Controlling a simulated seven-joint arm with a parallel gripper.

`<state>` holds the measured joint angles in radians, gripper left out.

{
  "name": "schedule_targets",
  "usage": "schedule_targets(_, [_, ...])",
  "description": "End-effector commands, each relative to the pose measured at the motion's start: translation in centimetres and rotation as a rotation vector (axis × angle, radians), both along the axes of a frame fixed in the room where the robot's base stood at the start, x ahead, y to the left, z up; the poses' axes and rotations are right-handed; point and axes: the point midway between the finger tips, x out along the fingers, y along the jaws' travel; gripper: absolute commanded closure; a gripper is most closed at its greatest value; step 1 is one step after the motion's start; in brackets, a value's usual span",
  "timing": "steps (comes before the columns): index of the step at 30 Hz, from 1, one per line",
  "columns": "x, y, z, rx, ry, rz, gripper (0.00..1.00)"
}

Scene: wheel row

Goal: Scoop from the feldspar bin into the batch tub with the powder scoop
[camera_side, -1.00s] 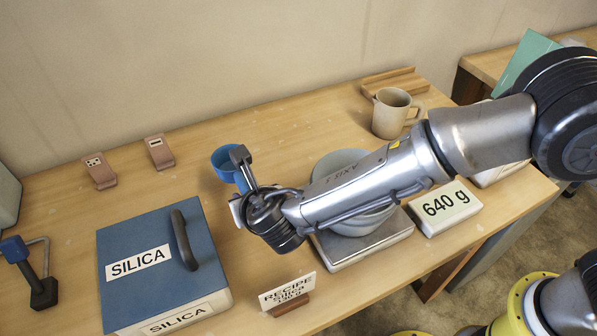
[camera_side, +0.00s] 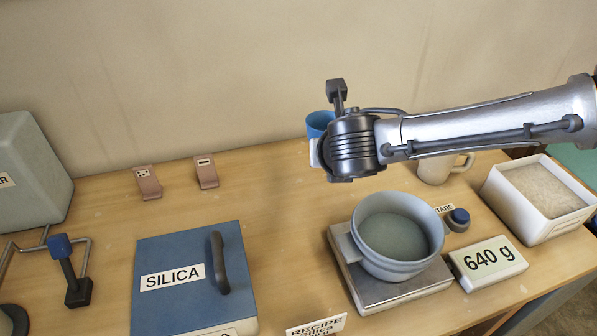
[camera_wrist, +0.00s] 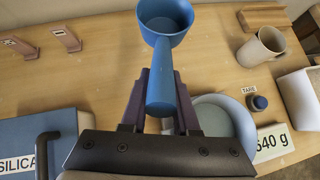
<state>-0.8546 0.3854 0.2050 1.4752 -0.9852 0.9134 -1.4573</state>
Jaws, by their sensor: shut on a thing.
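My gripper (camera_wrist: 162,88) is shut on the handle of the blue powder scoop (camera_wrist: 165,22). The scoop bowl looks empty in the wrist view. In the side view the scoop (camera_side: 319,122) shows partly behind my wrist, raised above the back of the bench. The pale blue-grey batch tub (camera_side: 357,252) stands on the scale (camera_side: 378,298), with a grey surface inside; it lies right of and below my gripper. An open white bin (camera_side: 520,213) of pale powder stands at the right. No feldspar label is readable on it.
A blue-lidded box marked SILICA (camera_side: 180,252) is closed at front left. A display (camera_side: 487,262) reads 640 g beside a TARE button (camera_side: 457,219). A mug (camera_side: 434,170) stands behind. A recipe card (camera_side: 316,327) is at the front edge. Bench between box and scale is clear.

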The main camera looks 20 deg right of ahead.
Motion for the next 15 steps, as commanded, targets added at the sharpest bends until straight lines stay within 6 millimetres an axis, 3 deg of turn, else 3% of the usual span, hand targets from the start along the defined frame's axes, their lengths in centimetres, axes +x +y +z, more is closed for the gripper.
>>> schedule_targets(7, [2.1, -10.7, -0.1, 0.005, 0.013, -0.301, 1.00])
schedule_targets(15, [1.4, -22.9, -0.2, 0.006, 0.017, -0.660, 1.00])
